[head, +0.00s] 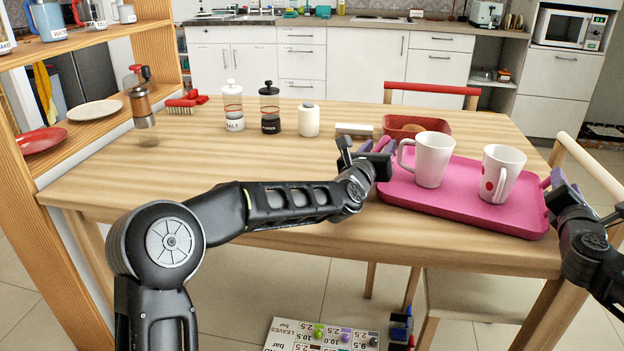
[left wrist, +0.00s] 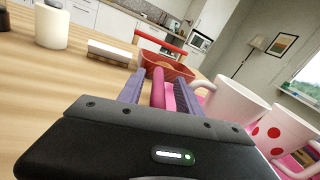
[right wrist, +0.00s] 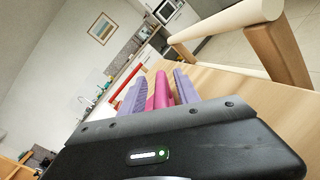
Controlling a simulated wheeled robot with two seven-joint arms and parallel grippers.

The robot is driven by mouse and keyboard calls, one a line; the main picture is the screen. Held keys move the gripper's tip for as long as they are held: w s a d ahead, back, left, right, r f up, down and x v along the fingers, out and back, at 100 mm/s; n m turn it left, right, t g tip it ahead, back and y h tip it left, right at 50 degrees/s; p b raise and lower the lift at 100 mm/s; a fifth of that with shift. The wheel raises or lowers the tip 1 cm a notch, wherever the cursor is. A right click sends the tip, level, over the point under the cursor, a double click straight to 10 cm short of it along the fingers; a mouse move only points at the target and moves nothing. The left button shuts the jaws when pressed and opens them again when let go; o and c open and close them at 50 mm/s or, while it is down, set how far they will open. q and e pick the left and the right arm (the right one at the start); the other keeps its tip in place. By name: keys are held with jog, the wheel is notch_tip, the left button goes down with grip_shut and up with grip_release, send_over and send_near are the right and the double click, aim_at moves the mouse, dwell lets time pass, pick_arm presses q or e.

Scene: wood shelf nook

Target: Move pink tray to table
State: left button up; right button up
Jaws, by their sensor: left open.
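The pink tray (head: 400,195) lies on the right part of the wooden table (head: 200,175), close to its front edge. A white mug (head: 432,160) and a white mug with red dots (head: 503,172) stand upright on it. My left gripper (head: 382,150) is at the tray's left end, open, with its purple fingers on both sides of the pink handle (left wrist: 164,95). My right gripper (head: 552,185) is at the tray's right end. Its fingers are on both sides of the other pink handle (right wrist: 161,90); whether they press on it is unclear.
The table's front left is clear. A chair (head: 585,160) stands at the right.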

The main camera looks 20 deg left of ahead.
pick_arm(q)
jog(key=s, duration=1.2)
jog(key=shift+a, duration=0.15)
jog(key=shift+w, duration=0.1)
pick_arm(e)
jog(key=shift+s, duration=0.15)
jog(key=s, duration=1.1)
jog(key=shift+s+a, duration=0.15)
jog(key=shift+s, duration=0.25)
pick_arm(q)
jog(key=shift+r, duration=0.1)
